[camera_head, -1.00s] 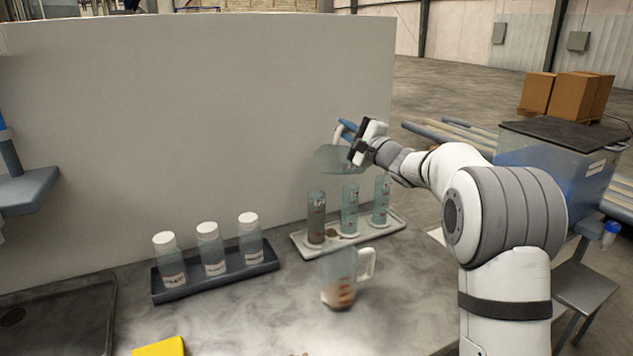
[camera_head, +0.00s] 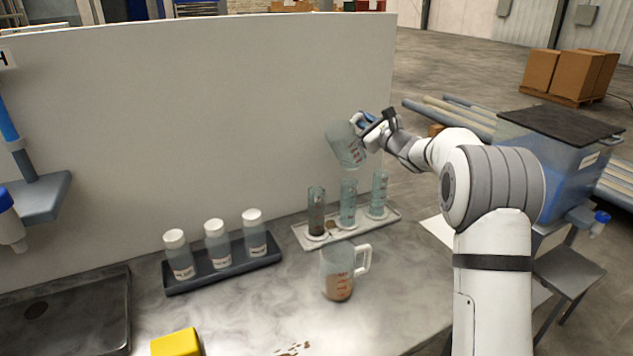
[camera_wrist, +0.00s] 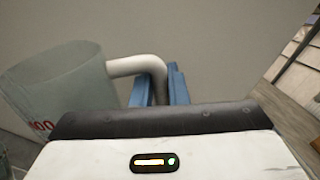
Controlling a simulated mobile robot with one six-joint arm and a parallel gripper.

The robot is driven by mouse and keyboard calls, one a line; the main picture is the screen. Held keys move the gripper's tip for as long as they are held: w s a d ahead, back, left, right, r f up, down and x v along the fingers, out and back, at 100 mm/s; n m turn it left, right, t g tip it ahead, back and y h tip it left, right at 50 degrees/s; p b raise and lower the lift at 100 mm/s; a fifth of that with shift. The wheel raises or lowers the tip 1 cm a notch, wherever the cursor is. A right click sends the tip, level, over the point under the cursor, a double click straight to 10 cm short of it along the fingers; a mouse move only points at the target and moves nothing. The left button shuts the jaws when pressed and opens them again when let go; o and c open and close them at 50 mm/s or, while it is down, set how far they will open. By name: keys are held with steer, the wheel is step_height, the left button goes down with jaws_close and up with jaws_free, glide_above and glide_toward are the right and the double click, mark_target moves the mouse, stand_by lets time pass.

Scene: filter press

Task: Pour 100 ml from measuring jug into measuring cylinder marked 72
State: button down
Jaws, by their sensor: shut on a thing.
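My gripper (camera_head: 369,121) is shut on the white handle of a clear measuring jug (camera_head: 345,146). The jug is held in the air above the cylinders, tilted a little, its mouth toward the upper left. The wrist view shows the jug (camera_wrist: 55,92) left of the blue fingers (camera_wrist: 158,86), with red print low on it. Below, three measuring cylinders stand on a pale tray (camera_head: 308,241): a dark-filled one (camera_head: 316,212) at left, and two bluish ones, in the middle (camera_head: 348,203) and at right (camera_head: 379,193). The number 72 cannot be read on any of them.
A second jug (camera_head: 338,272) with brownish contents stands on the bench in front of the tray. Three white-capped bottles (camera_head: 217,245) stand in a dark tray (camera_head: 225,271). A sink (camera_head: 70,315) and yellow block (camera_head: 176,343) lie left. A pale wall panel (camera_head: 200,120) rises behind.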

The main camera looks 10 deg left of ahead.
steer(key=w+d+f+m+p, duration=0.1)
steer(key=w+f+m, duration=0.1)
steer(key=shift+d+m+h, duration=0.3)
steer(key=shift+d+h, duration=0.05)
steer(key=shift+h, duration=0.05)
steer(key=shift+w+d+f+m+g+h+p, duration=0.1)
steer(key=shift+w+d+f+m+p, duration=0.2)
steer(key=shift+f+m+p, duration=0.35)
steer(key=shift+w+d+f+m+g+h+p, duration=0.1)
steer(key=shift+w+d+f+m+p, duration=0.15)
steer(key=shift+f+m+p, duration=0.35)
steer(key=shift+w+d+f+m+g+h+p, duration=0.1)
steer(key=shift+w+d+f+m+p, duration=0.2)
steer(key=shift+m+p, duration=0.5)
steer(key=shift+a, duration=0.1)
